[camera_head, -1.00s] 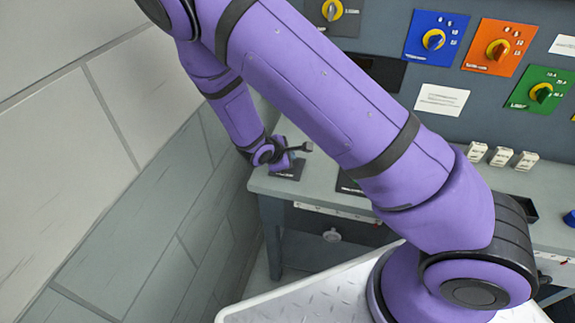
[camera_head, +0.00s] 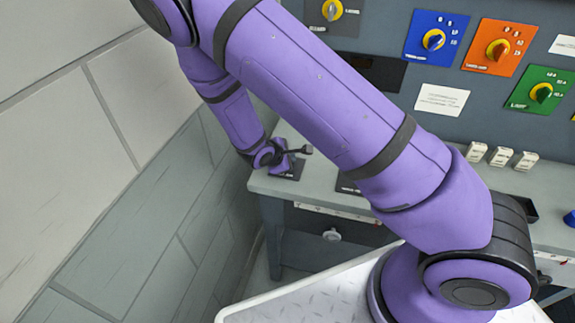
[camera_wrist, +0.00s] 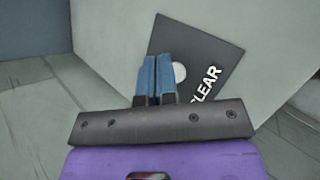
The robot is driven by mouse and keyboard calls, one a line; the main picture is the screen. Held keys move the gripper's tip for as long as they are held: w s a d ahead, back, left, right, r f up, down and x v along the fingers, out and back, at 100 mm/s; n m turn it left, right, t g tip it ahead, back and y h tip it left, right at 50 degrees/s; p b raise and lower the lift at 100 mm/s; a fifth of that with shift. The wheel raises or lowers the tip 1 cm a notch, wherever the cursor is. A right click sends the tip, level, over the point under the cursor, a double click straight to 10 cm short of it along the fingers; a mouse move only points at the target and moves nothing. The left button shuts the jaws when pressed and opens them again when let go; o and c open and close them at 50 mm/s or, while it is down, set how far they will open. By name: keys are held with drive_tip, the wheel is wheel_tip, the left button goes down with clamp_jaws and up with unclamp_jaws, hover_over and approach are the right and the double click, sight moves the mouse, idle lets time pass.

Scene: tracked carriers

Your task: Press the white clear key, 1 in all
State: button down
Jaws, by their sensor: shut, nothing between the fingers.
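The white clear key (camera_wrist: 180,73) is a round button on a black plate (camera_wrist: 212,48) lettered "CLEAR" in the wrist view. The blue fingers of my gripper (camera_wrist: 158,64) are shut and empty. They lie over the plate, just left of the key, and may hide part of its left edge. I cannot tell the gap in height between the fingertips and the plate. In the head view the black plate (camera_head: 291,171) sits at the left end of the bench top, with my wrist over it; the key cannot be made out there.
The grey bench (camera_head: 325,188) has a wall (camera_head: 140,130) close on its left. Several white switches (camera_head: 500,157) sit to the right. My upper arm hides the bench's middle.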

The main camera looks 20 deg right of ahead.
drive_tip(key=shift+f, duration=0.4)
idle(0.3)
drive_tip(key=shift+r, duration=0.85)
drive_tip(key=shift+r, duration=2.5)
